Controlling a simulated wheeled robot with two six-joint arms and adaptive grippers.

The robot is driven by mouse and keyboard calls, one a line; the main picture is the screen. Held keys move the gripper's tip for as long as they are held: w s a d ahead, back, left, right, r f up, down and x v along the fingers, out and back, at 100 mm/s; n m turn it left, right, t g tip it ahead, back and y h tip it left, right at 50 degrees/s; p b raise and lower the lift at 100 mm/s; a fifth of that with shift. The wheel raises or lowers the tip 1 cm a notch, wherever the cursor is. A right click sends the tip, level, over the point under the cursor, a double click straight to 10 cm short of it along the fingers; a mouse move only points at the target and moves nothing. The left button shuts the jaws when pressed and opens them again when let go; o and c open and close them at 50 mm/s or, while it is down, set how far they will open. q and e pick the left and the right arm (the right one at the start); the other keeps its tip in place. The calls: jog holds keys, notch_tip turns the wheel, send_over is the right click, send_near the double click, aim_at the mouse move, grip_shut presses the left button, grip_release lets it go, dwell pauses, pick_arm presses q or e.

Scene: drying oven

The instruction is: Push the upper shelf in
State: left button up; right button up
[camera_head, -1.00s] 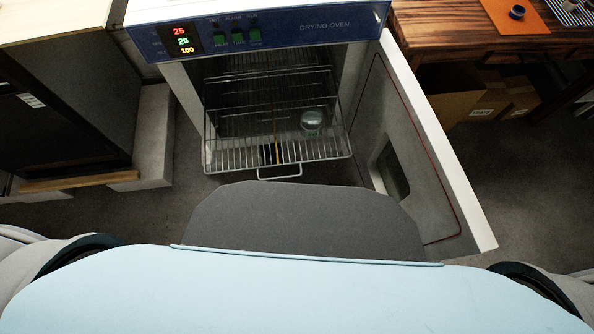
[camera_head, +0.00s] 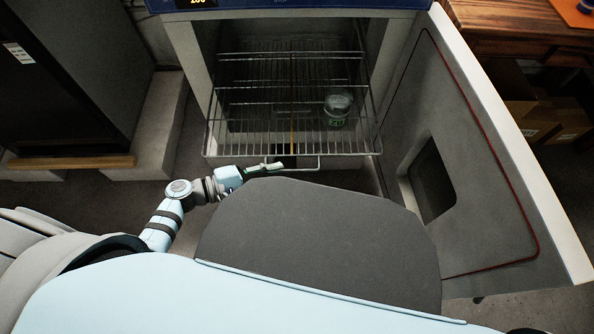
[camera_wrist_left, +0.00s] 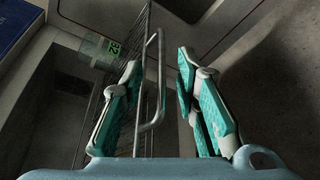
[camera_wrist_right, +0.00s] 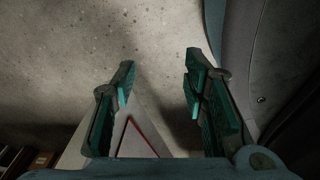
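A wire shelf (camera_head: 222,140) with a loop handle (camera_head: 318,163) at its front sticks out of the open drying oven. A lidded jar (camera_head: 337,107) with a green label stands on its right part. My left gripper (camera_head: 264,168) is at the left part of the handle. The jar (camera_wrist_left: 98,47) shows behind. My right gripper (camera_wrist_right: 155,75) is open and empty, away from the oven.
The oven door (camera_head: 490,150) stands wide open on the right. A dark cabinet (camera_head: 65,80) stands at the left on a grey base. A wooden table (camera_head: 500,25) with cardboard boxes below is at the upper right. Wire lines deeper in the oven are hard to tell apart.

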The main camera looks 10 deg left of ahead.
aim_at(293, 171)
pick_arm(q)
jog(key=b+x, duration=0.1)
jog(key=x, duration=0.5)
jog(key=shift+d+f, duration=0.1)
jog(key=shift+f, duration=0.1)
jog(key=shift+w+d, duration=0.3)
jog(key=shift+d, duration=0.05)
pick_arm(e)
jog(key=w, duration=0.1)
jog(key=w+a, duration=0.1)
jog(key=w, duration=0.1)
jog(key=shift+w+a+f+t, duration=0.15)
jog(key=shift+a+f+t, duration=0.1)
jog(key=shift+a+t, duration=0.1)
pick_arm(q)
grip_shut()
pick_arm(e)
jog(key=shift+s+d, duration=0.1)
jog(key=shift+s, duration=0.1)
